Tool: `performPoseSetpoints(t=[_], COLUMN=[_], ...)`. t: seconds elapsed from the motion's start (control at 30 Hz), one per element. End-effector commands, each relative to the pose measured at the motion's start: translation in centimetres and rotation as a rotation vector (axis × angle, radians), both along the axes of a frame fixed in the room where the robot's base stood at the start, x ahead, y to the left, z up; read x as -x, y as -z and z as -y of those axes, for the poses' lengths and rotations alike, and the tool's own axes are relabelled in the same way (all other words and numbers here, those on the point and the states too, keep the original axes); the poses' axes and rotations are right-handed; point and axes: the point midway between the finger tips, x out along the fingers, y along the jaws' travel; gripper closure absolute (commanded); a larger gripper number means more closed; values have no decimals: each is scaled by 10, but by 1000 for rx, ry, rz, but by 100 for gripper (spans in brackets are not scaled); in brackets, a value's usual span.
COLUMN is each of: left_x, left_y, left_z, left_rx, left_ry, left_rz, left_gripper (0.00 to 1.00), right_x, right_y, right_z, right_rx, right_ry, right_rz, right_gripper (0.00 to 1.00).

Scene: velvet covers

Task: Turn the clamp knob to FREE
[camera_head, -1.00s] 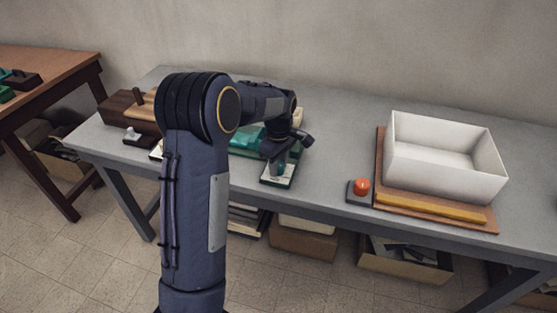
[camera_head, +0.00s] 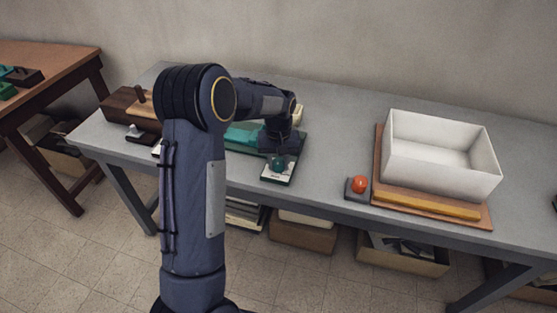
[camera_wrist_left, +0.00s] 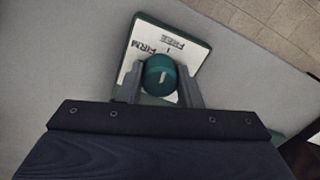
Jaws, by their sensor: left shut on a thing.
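The clamp knob (camera_wrist_left: 159,76) is a round teal knob with a short white line on its top. It stands on a white plate (camera_wrist_left: 190,62) with a green edge, lettered FIRM on the left and FREE toward the top in the left wrist view. The white line points roughly up the plate, between the two words as far as I can tell. My left gripper (camera_wrist_left: 158,88) is shut on the knob, one finger on each side. In the head view the knob (camera_head: 278,164) shows below my left gripper (camera_head: 278,157). My right gripper is not in view.
A red button on a dark base (camera_head: 358,187) and a white open box (camera_head: 440,150) on a brown board stand to the right. Dark wooden blocks (camera_head: 122,106) lie at the left.

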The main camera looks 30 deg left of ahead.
Motion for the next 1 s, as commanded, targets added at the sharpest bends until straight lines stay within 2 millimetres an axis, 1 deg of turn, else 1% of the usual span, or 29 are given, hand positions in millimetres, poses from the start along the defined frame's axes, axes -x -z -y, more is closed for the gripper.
performPoseSetpoints(t=[0.1, 0.3, 0.83, 0.87, 1.0], left_x=[-1, -1, -1, -1, -1], left_y=[-1, -1, -1, -1, -1], left_z=[0, 0, 0, 0, 0], left_rx=[0, -1, -1, -1, 0], left_ry=[55, 112, 132, 132, 131], left_rz=[2, 3, 3, 3, 2], left_gripper=[91, 91, 91, 64, 46], right_x=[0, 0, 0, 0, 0], right_y=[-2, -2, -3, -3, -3], right_z=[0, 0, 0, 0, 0], right_rx=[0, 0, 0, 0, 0], right_ry=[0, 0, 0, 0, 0], right_rz=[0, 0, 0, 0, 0], right_gripper=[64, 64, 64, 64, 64])
